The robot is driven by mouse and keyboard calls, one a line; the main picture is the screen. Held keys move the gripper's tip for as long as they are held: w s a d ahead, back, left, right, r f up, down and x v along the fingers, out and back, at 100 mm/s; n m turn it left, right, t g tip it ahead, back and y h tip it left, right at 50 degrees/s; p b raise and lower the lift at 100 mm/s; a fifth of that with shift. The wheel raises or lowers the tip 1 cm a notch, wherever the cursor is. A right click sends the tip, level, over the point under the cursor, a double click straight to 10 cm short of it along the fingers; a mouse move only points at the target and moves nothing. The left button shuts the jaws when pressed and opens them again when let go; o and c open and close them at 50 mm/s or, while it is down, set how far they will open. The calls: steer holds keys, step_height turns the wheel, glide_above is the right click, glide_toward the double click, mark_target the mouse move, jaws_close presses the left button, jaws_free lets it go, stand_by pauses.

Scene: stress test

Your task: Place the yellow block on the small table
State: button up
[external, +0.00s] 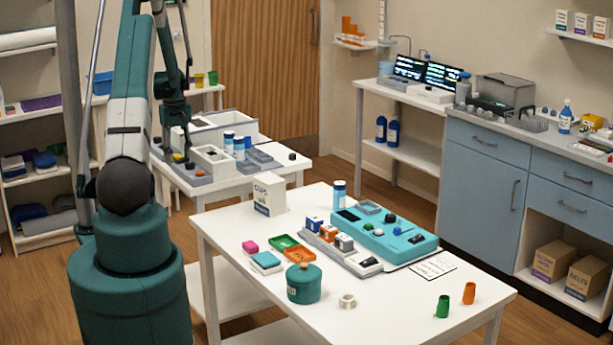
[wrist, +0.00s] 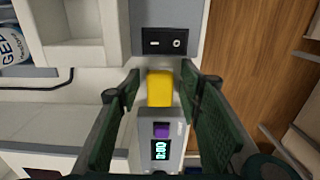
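The yellow block (wrist: 160,88) lies between my gripper's fingers in the wrist view, with a gap on each side. It sits at the end of a grey device with a purple button and a lit display (wrist: 160,145). In the external view the yellow block (external: 178,157) is a small spot under my gripper (external: 176,140), on the left part of the back white table (external: 290,172). My gripper (wrist: 160,78) is open, fingers pointing down around the block. Which table is the small one I cannot tell; a white table (external: 225,222) also stands in front.
On the back table, a white open box (external: 212,160) and blue-capped bottles (external: 228,140) stand close to my gripper. The front table holds a teal device (external: 385,235), a teal pot (external: 304,283), colored trays and small cups.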

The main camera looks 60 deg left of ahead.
mark_target(178, 156)
steer(key=shift+r, duration=0.1)
step_height(178, 156, up, 12)
stand_by(0.7)
stand_by(0.5)
steer(key=shift+r, duration=0.1)
stand_by(0.3)
